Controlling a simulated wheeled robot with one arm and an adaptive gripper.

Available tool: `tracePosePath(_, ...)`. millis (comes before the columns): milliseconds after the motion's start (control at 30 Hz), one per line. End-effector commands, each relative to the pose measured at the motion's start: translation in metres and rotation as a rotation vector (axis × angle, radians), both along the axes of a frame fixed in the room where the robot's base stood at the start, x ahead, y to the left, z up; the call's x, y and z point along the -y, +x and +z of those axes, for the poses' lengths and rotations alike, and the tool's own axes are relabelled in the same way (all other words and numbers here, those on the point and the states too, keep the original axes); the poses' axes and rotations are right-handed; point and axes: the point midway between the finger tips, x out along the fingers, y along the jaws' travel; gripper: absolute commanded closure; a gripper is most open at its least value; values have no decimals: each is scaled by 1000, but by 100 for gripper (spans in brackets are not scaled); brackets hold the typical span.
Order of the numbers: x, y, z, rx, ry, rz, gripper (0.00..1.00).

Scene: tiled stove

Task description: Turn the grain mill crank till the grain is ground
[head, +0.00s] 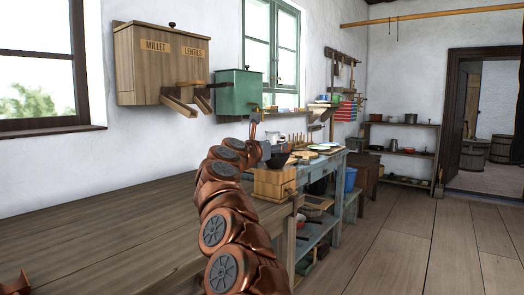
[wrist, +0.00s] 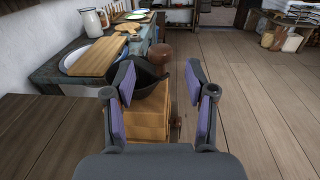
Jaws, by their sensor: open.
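The grain mill (wrist: 152,122) is a light wooden box with a dark bowl-shaped hopper on top. It stands at the end of the wooden counter, and it also shows in the head view (head: 273,184). A round brown knob (wrist: 187,50), seemingly the crank's handle, shows beyond the hopper in the wrist view. My gripper (wrist: 160,78) is open, its purple-padded fingers spread over the mill. Nothing is visibly held. The crank arm and the inside of the hopper are not clear.
A blue-grey worktable (head: 318,172) with boards and dishes stands beyond the mill. A wooden MILLET and LENTILS dispenser (head: 160,75) and a green box (head: 238,92) hang on the wall. The counter (head: 100,225) is bare at left. The floor (head: 400,240) at right is clear.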

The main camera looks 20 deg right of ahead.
Motion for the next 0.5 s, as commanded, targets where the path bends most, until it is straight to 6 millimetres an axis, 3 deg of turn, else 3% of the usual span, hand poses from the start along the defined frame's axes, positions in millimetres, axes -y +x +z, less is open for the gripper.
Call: tracePosePath(500,-25,-18,0,-1,4,3,45)
